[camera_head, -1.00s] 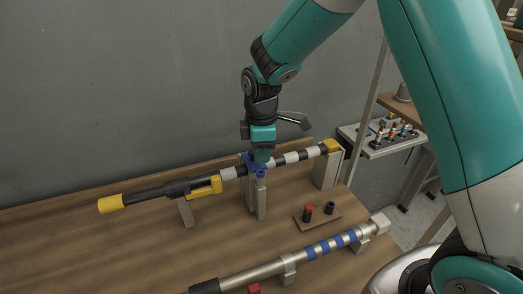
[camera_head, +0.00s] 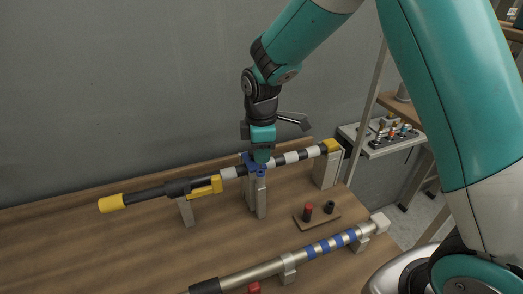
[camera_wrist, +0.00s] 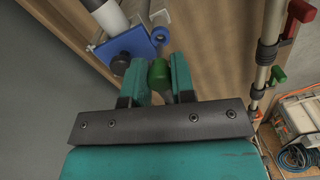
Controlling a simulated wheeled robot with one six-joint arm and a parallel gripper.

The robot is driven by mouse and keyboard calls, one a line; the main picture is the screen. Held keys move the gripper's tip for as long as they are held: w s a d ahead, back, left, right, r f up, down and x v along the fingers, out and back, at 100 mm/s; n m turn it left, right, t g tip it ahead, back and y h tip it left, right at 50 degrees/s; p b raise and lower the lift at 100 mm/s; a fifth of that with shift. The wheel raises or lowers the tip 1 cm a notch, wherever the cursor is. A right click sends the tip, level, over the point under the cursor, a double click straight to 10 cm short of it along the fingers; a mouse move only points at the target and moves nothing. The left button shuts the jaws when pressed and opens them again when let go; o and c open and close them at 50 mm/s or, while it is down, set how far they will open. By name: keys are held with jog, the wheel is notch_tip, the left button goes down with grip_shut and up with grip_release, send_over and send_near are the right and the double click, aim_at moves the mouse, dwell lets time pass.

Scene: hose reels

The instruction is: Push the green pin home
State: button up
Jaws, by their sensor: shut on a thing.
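The green pin (camera_wrist: 158,74) shows in the wrist view as a dark green cylinder. It sits between the two green fingertips of my gripper (camera_wrist: 159,80), which is shut on it. Its far end is hidden. A blue bracket (camera_wrist: 130,48) with a black knob (camera_wrist: 120,64) is just beyond the fingers, and a blue ring (camera_wrist: 160,35) is beside it. In the head view my gripper (camera_head: 262,156) points down at the blue bracket (camera_head: 250,163) on the black-and-white striped pole (camera_head: 291,157). The pin is hidden there, and I cannot tell how deep it sits.
A silver pole with blue bands (camera_head: 317,248) lies on stands at the front of the wooden table (camera_head: 120,245). A small board (camera_head: 317,219) holds a red peg and a black peg. A side shelf (camera_head: 380,147) with small parts is at the right. The left tabletop is clear.

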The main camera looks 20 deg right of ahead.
aim_at(261, 167)
jog(key=shift+f+b, duration=1.4)
jog(key=shift+f, duration=0.85)
jog(key=o, duration=1)
jog(key=shift+r, duration=0.1)
notch_tip(261, 167, up, 17)
jog(key=b, duration=0.3)
jog(key=shift+r, duration=0.15)
jog(key=s+a+f+m+y, duration=0.2)
jog(key=s+m, duration=0.2)
jog(key=s, duration=0.9)
jog(key=s+a+f+m+y, duration=0.1)
jog(key=s+m, duration=0.3)
jog(key=s, duration=0.9)
jog(key=shift+a+f+y, duration=0.35)
jog(key=shift+a+y, duration=0.25)
jog(key=shift+a, duration=0.3)
